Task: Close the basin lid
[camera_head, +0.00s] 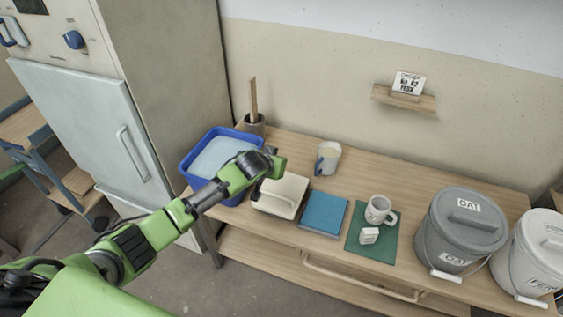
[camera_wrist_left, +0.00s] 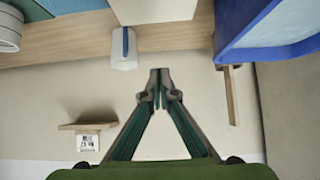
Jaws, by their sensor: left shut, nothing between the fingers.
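A blue basin (camera_head: 186,160) stands at the left end of the wooden table, with a pale blue surface inside its rim. I cannot tell whether that surface is a lid or its contents, and no raised lid shows clearly. My left arm crosses in front of the basin's near right part. My left gripper (camera_head: 268,160) is above the table between the basin and a cream box (camera_head: 283,196). In the left wrist view, the gripper (camera_wrist_left: 161,88) is shut and empty, with the basin (camera_wrist_left: 262,30) apart from it at the upper right. My right gripper is out of view.
A jug (camera_head: 328,158), a blue book-like block (camera_head: 324,213) and a mug (camera_head: 378,209) on a green mat (camera_head: 357,246) stand to the right. Two lidded buckets, one grey (camera_head: 458,235) and one white (camera_head: 527,259), stand farther right.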

